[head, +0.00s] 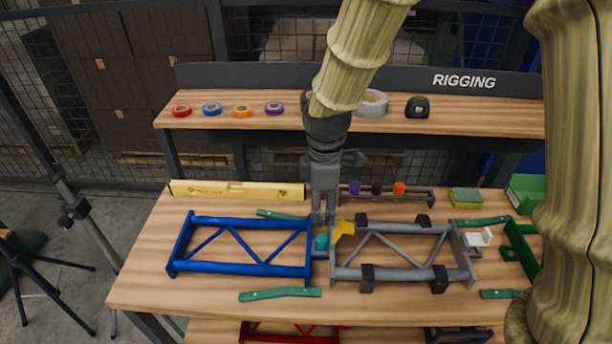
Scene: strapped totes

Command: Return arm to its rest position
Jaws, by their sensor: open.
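My arm, in a tan ribbed sleeve, reaches down from the top right over the wooden workbench (160,290). My gripper (324,218) points down near the middle of the bench, and its jaws are open. It is between a blue frame (240,268) on the left and a grey frame (400,228) on the right. A small teal piece (321,241) and a yellow piece (343,230) show close to the fingertips. I cannot tell whether the fingers touch either one.
A shelf (330,122) marked RIGGING stands behind, with several tape rolls and a black tape measure (417,107). A yellow level (237,190) lies at the back left. Green strips (280,293) lie around the frames. A tripod (70,212) stands left of the bench.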

